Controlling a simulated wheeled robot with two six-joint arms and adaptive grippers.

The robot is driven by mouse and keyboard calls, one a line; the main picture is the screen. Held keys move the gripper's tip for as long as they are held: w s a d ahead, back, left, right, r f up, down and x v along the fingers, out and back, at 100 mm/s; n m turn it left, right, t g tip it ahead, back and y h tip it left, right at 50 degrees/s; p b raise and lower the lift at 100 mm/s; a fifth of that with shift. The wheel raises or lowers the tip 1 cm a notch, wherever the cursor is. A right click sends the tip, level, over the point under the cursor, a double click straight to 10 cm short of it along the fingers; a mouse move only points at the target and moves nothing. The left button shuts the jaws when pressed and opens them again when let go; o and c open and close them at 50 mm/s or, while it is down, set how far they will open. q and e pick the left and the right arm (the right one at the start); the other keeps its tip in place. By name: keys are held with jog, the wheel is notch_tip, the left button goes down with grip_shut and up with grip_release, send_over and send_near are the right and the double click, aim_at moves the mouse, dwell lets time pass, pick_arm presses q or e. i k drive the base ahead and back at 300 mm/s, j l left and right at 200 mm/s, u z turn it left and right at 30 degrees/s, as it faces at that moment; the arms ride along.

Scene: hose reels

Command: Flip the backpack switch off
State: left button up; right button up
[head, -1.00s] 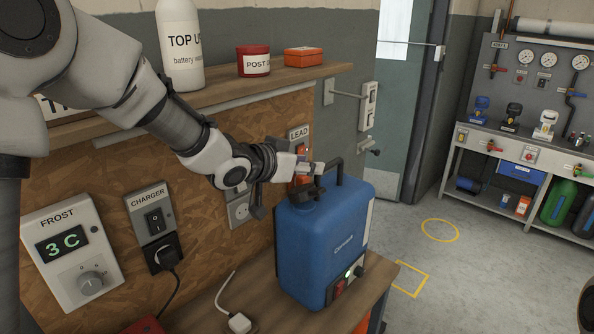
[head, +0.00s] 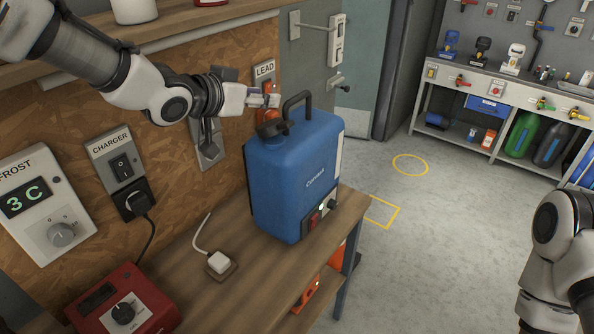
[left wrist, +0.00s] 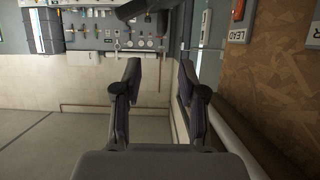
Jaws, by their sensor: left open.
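The blue backpack (head: 297,180) stands upright on the wooden bench, its black handle on top. Low on its front is a dark panel with a red switch (head: 314,219), a small lit white-green light and a black knob (head: 332,206). I cannot tell the switch's position for sure. My left gripper (head: 268,101) is above the back left of the backpack, near an orange item under the LEAD label, and holds nothing. In the left wrist view its two fingers (left wrist: 158,95) are spread with nothing between them. My right arm shows at the right edge, its gripper out of frame.
A white plug (head: 219,262) on a lead and a red box with a dial (head: 124,309) share the bench (head: 220,300). The CHARGER switch (head: 122,167) and FROST unit (head: 40,205) are on the wall. Open floor lies to the right, with yellow markings.

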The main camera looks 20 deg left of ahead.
aim_at(313, 221)
jog(key=l+u, duration=0.1)
jog(key=l, duration=1.5)
